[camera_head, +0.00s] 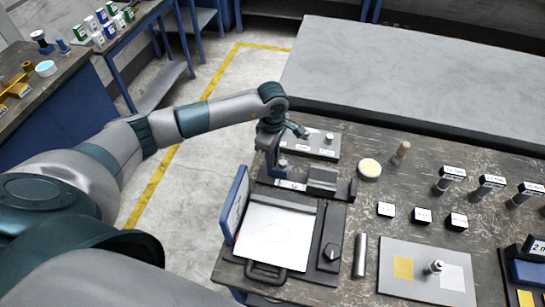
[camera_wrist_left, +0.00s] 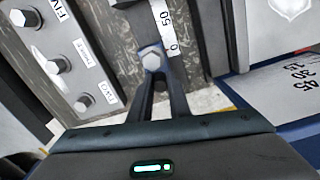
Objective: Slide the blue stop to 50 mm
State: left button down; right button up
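My left gripper (camera_head: 270,160) points down at the left end of a low rail (camera_head: 335,190) on the dark workbench. A white scale strip (camera_wrist_left: 163,18) beside the knob reads 50 and 0, with 0 nearer the gripper. My right gripper is not in view.
A plate with several silver knobs (camera_head: 318,143) lies behind the rail. A blue-edged panel (camera_head: 235,205) and a white-topped unit (camera_head: 275,238) stand in front. A round dish (camera_head: 369,168), a wooden peg (camera_head: 402,150) and small labelled blocks (camera_head: 386,209) lie to the right.

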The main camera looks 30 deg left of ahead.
aim_at(288, 168)
pick_arm(q)
jog(key=d+b, duration=0.1)
jog(key=d, duration=0.1)
jog(key=w+d+b, duration=0.1)
jog(key=d, duration=0.1)
jog(key=shift+w+d, duration=0.15)
jog(key=shift+d, duration=0.35)
jog(key=c, duration=1.6)
grip_release()
jog(key=shift+c, duration=0.2)
jog(key=shift+r, duration=0.1)
notch_tip(288, 168, up, 17)
jog(key=b, duration=0.6)
jog(key=shift+r, duration=0.2)
jog(key=shift+f, duration=0.1)
